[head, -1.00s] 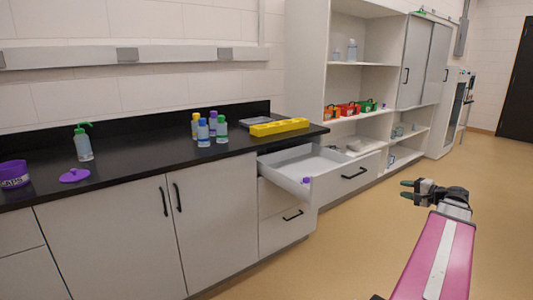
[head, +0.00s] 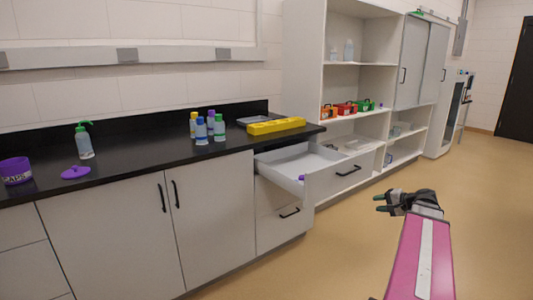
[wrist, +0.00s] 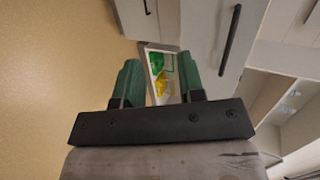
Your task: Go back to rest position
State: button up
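My gripper (head: 380,202) is at the lower right of the head view, over open floor to the right of the open drawer (head: 292,182). In the wrist view its two green fingers (wrist: 160,85) stand apart with nothing held between them. Beyond them the wrist view shows a white-edged area with green and yellow things (wrist: 161,72), too small to make out. The arm reaches out low in front of the cabinets.
The black counter (head: 130,165) holds several bottles (head: 200,130), a yellow rack (head: 277,126), a green-topped wash bottle (head: 83,142), a purple lid (head: 76,172) and a purple tub (head: 15,171). A shelf holds coloured bins (head: 346,108). The tan floor (head: 480,180) at right is clear.

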jog(key=s+a+f+n+g+h, duration=0.4)
jog(key=a+f, duration=0.6)
jog(key=a, duration=0.3)
jog(key=s+a+f+n+g+h, duration=0.4)
jog(key=a+f, duration=0.5)
jog(key=a, duration=0.4)
jog(key=shift+s+a+f+n+g+h, duration=0.15)
jog(key=shift+s+f+n+g+h, duration=0.35)
jog(key=shift+s, duration=0.55)
jog(key=shift+r, duration=0.1)
